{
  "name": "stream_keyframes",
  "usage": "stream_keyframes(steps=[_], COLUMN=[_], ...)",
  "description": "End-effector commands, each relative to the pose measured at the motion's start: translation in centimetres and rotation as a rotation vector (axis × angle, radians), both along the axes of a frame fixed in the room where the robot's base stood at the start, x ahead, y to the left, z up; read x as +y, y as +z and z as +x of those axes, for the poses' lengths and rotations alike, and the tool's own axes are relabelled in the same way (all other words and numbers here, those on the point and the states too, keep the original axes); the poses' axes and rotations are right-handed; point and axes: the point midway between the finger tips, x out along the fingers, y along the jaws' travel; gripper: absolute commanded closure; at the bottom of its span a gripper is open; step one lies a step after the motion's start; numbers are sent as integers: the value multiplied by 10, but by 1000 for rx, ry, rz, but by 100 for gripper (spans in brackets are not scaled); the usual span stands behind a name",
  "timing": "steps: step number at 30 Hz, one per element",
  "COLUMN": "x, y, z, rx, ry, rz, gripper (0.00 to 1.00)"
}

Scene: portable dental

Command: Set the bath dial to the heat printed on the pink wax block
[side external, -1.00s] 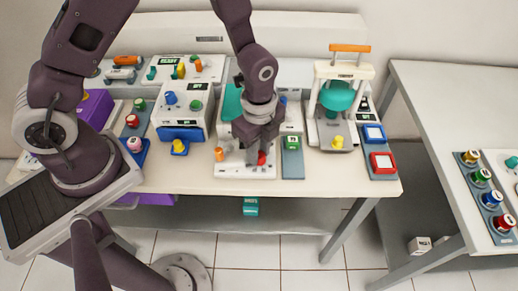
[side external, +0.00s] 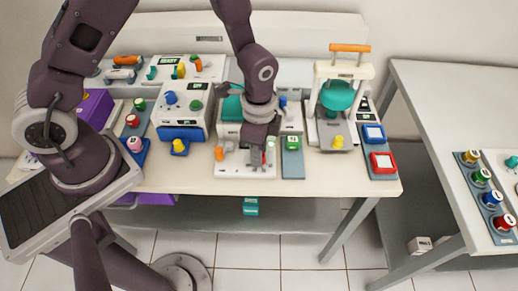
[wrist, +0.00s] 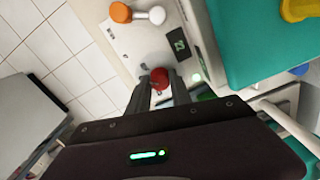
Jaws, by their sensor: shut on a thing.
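My gripper (side external: 258,158) points down at the front of a white panel (side external: 229,171) on the table. In the wrist view its fingers (wrist: 160,95) are closed about a red knob (wrist: 160,76), which may be the bath dial. In the side view the fingers hide most of that knob. A small dark display (wrist: 179,43) with green digits lies beside it in the wrist view; I cannot read the digits surely. I cannot pick out a pink wax block or its printed number in either view.
An orange knob (side external: 219,154) stands just left of my gripper. A teal-and-white press (side external: 339,95) stands farther right. The table's front edge is near.

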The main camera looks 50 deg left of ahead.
Motion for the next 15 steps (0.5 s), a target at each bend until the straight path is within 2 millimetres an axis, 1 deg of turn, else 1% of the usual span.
stream_keyframes(steps=[15], x=[0], y=[1], z=[0], rx=[-2], ry=[490], rz=[0], gripper=[100])
